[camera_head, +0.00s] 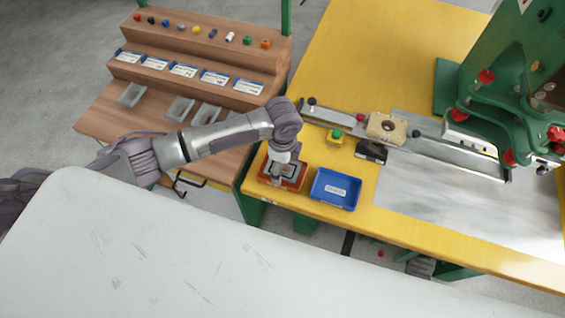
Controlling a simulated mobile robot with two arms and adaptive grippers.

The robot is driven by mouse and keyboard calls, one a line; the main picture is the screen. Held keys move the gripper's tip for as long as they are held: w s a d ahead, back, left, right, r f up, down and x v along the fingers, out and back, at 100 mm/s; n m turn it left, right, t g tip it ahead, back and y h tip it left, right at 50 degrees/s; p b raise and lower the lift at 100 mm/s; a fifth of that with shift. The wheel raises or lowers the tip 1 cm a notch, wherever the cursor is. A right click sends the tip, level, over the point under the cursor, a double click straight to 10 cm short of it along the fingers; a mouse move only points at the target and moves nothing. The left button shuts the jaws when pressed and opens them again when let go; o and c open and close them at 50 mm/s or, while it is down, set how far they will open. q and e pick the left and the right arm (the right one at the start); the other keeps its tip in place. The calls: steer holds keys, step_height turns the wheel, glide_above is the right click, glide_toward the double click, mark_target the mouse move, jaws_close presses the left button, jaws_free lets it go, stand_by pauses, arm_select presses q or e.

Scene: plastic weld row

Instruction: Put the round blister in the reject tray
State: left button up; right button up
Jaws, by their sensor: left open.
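My left gripper (281,161) reaches in from the left and points down over an orange-red tray (296,185) at the near left corner of the yellow table. Its jaws are open, and it hides part of what lies in that tray, where something grey and dark shows. A blue tray (347,203) with a white label stands just to the right of the orange-red tray. I cannot make out the round blister for certain, nor read which tray is the reject tray. My right gripper is not in view.
On the yellow table (375,50) are a beige block (386,127), a yellow box with a green button (335,137), a metal rail and a green press (515,90). A wooden rack (205,55) stands left. A pale surface (150,250) fills the foreground.

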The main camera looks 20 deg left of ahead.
mark_target(283, 173)
arm_select(q)
steer(key=shift+r, duration=0.1)
step_height(283, 173, up, 12)
stand_by(0.5)
stand_by(0.4)
